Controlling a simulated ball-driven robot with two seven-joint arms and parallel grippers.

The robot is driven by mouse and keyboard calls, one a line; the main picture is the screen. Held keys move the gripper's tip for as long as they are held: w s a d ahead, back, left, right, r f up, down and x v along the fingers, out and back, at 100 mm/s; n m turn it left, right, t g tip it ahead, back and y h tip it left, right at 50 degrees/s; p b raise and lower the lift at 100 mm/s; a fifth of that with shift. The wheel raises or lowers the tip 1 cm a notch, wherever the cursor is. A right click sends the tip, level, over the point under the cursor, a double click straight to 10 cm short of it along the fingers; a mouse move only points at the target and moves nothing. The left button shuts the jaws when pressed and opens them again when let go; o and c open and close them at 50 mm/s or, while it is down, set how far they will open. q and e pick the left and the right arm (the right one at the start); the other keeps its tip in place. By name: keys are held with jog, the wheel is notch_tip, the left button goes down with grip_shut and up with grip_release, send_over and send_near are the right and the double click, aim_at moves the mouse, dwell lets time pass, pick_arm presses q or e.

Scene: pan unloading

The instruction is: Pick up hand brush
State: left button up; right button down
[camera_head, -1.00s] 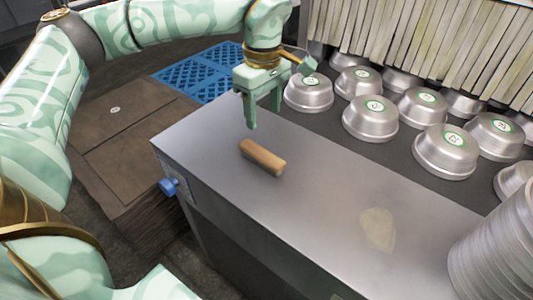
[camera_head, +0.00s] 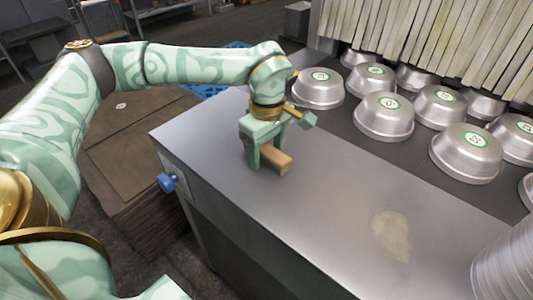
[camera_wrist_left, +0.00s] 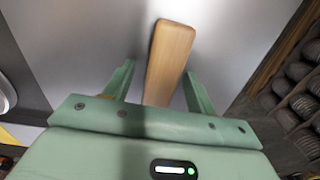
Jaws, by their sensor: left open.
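The hand brush (camera_head: 278,162), a wooden block-like piece, lies on the grey metal table (camera_head: 235,190) near its left end. My left gripper (camera_head: 265,158) is directly over it with its fingers pointing down, partly hiding it. In the left wrist view, the brush (camera_wrist_left: 170,55) runs lengthwise between the two open fingers of the gripper (camera_wrist_left: 158,78). A gap shows on each side near the fingertips. Whether a finger touches it, I cannot tell. Its bristles are not visible. My right gripper is not in view.
Several metal bowls with green-white labels (camera_head: 383,117) stand behind the table on a dark surface, below pale hanging strips (camera_head: 430,40). A stack of metal pans (camera_head: 505,265) is at the right. A pale stain (camera_head: 391,235) marks the table; its middle is clear.

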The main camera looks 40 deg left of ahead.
aim_at(268, 148)
pick_arm(q)
jog(key=shift+r, duration=0.1)
jog(key=c, duration=1.1)
